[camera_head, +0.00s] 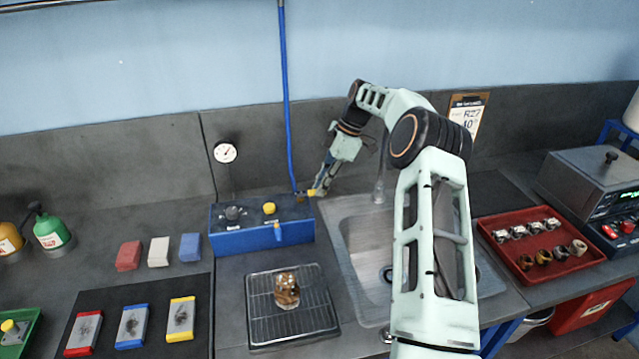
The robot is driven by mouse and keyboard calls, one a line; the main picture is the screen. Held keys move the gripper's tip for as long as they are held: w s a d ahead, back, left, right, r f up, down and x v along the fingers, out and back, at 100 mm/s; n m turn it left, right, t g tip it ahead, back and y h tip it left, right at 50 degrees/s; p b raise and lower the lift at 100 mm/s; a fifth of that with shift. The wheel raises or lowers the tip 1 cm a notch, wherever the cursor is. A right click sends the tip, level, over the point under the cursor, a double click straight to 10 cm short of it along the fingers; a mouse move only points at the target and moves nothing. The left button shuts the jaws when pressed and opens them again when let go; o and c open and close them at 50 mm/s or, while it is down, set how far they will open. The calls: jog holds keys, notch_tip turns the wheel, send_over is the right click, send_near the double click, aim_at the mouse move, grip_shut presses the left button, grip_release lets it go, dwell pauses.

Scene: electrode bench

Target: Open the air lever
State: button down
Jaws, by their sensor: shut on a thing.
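The air lever (311,193) is a small yellow handle on a brass-coloured valve at the foot of the blue air pipe (287,110). It sits at the back right corner of the blue box (262,240) and points to the right, roughly level. My gripper (320,189) reaches down from the upper right and is shut on the lever's right end. The fingertips cover part of the lever, and the exact contact is too small to see.
A round gauge (225,152) stands behind the blue box, which has a yellow button (269,208) on top. The sink (355,235) with its tap (378,190) lies under my arm. A wire rack (258,315) holds a brown glassy piece (287,292) in front.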

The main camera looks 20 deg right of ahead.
jog(key=shift+w, duration=0.15)
dwell(0.3)
jog(key=c, duration=1.9)
grip_release()
jog(key=shift+c, duration=0.2)
jog(key=v, duration=1.2)
jog(key=shift+a, duration=0.1)
jog(key=shift+w+r, duration=0.1)
